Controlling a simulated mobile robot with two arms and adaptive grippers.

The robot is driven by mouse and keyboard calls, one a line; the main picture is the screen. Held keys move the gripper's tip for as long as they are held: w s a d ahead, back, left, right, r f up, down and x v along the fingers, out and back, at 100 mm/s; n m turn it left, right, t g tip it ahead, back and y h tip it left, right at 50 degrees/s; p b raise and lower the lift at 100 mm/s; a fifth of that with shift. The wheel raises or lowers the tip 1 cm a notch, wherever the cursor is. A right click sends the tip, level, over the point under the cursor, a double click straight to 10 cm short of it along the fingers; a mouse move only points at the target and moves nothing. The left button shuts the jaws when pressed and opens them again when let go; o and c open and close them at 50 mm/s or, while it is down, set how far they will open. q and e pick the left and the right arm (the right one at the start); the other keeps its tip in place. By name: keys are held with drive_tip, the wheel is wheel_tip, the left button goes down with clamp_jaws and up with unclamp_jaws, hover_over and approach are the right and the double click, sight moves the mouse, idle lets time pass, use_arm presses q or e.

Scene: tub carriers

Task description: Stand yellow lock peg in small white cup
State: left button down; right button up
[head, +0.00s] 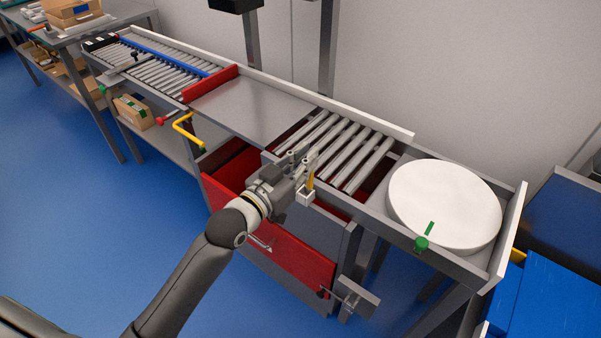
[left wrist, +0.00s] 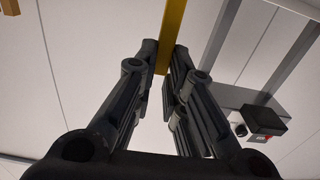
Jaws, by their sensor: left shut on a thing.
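My left gripper (head: 304,164) reaches in over the bench's front edge, by the roller section. It is shut on the yellow lock peg (head: 310,182), which hangs roughly upright below the fingers. In the left wrist view the yellow peg (left wrist: 171,35) runs between the two dark fingers. The small white cup (head: 306,198) is directly below the gripper at the bench's front edge. The peg's lower end overlaps the cup's mouth in the head view; I cannot tell whether it is inside or just above. My right gripper is not in view.
A red drawer (head: 290,243) stands open below my left arm. Steel rollers (head: 345,150) lie behind the cup. A white round turntable (head: 444,203) with a green clip (head: 421,243) is to the right. A yellow handle (head: 187,130) sticks out at the left. A bare steel plate (head: 250,108) lies left of the rollers.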

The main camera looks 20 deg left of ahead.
use_arm(q)
wheel_tip(320, 180, down, 6)
drive_tip(key=w+a, duration=0.1)
drive_tip(key=w, duration=0.1)
drive_tip(key=shift+w+a+f, duration=0.15)
drive_tip(key=shift+a, duration=0.2)
drive_tip(key=shift+f+b, duration=0.1)
drive_tip(key=shift+b, duration=0.2)
drive_tip(key=shift+f, duration=0.4)
drive_tip(key=c, duration=1.5)
unclamp_jaws()
drive_tip(key=shift+r, duration=0.1)
